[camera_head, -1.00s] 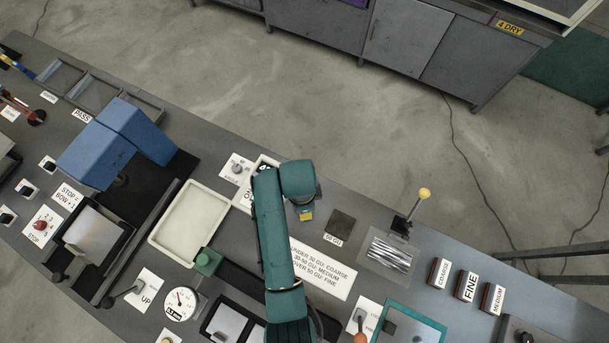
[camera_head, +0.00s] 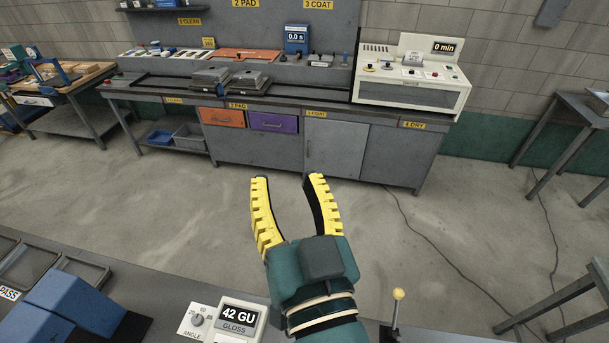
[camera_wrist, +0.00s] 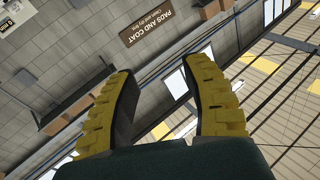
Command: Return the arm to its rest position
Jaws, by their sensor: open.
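My gripper (camera_head: 292,192) is raised in the middle of the head view, above the near bench. Its two yellow ribbed fingers are spread apart and nothing is between them. My teal wrist and forearm rise from the bottom of the head view.
The near bench holds a gloss meter reading 42 GU (camera_head: 238,317), a blue machine (camera_head: 65,310) and a yellow-knobbed lever (camera_head: 398,294). Across open floor (camera_head: 180,215) stands a long grey workbench (camera_head: 335,148) with a white dryer unit (camera_head: 412,75). A metal table (camera_head: 585,130) is at right.

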